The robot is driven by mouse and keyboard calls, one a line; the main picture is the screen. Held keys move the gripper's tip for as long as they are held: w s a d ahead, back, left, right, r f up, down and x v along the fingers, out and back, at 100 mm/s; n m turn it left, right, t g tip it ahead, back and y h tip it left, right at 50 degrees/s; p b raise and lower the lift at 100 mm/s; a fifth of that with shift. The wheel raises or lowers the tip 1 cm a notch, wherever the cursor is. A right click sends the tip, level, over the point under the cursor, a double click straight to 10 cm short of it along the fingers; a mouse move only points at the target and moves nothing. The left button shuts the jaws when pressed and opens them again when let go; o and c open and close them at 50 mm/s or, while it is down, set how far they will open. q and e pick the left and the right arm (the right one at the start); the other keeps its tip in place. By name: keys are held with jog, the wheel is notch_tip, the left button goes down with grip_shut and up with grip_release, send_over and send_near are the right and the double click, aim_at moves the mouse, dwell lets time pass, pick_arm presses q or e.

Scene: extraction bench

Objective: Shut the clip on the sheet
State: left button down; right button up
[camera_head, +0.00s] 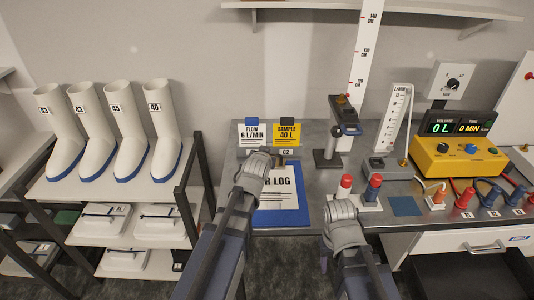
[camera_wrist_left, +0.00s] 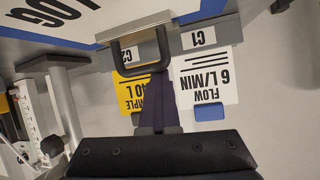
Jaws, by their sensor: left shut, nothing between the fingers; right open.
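The log sheet (camera_head: 288,192) lies on a blue clipboard (camera_head: 268,222) on the bench; it also shows upside down in the left wrist view (camera_wrist_left: 70,14). A dark metal clip loop (camera_wrist_left: 118,58) stands out at the sheet's edge, in front of the C1 and C2 labels. I cannot tell how far it is shut. My left gripper (camera_wrist_left: 158,78) is shut and empty, its fingertips close to the loop's outer bar; contact is unclear. In the head view its wrist covers part of the clipboard. My right gripper (camera_head: 324,250) is open, low at the bench's front, its fingers mostly hidden.
A yellow FLOW-side neighbour, the SAMPLE card (camera_head: 287,133), stands beside the white FLOW card (camera_head: 251,134) behind the clipboard. A stand with a dark device (camera_head: 344,118), red and blue plugs (camera_head: 374,184) and a yellow meter (camera_head: 460,160) are to the right. Boots (camera_head: 110,140) fill the left shelf.

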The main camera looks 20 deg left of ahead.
pick_arm(q)
jog(key=shift+s+d+f, duration=0.15)
jog(key=shift+s+f, duration=0.15)
jog(key=shift+s, duration=0.15)
dwell(0.3)
